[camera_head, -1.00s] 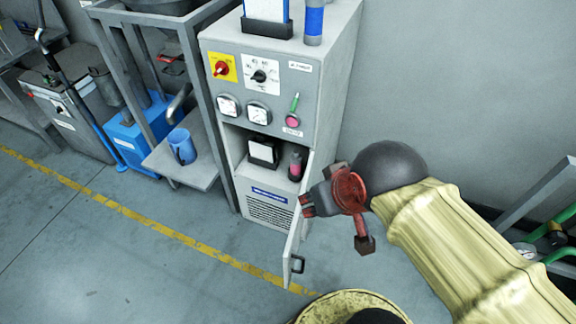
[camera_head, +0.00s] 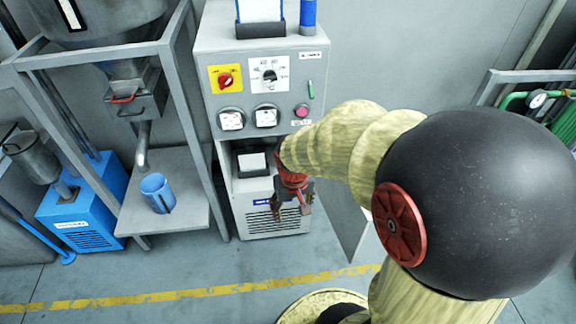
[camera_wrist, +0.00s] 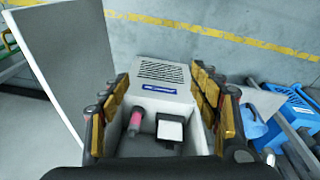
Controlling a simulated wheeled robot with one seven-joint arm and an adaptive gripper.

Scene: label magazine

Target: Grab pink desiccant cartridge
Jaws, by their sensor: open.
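The pink desiccant cartridge (camera_wrist: 135,122) stands in the open compartment of the grey cabinet (camera_head: 232,185), beside a black box with a white top (camera_head: 252,164). The box also shows in the wrist view (camera_wrist: 171,130). In the head view my arm and gripper hide the cartridge. My gripper (camera_head: 291,208) is open and empty in front of the compartment. In the wrist view its fingers (camera_wrist: 163,82) spread to either side of the compartment, with the cartridge nearer the left finger. No finger visibly touches it.
The cabinet door (camera_head: 348,222) stands open on the right; it fills the upper left of the wrist view (camera_wrist: 65,60). A metal shelf (camera_head: 195,225) with a blue cup (camera_head: 157,193) stands left of the cabinet. The floor in front is clear.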

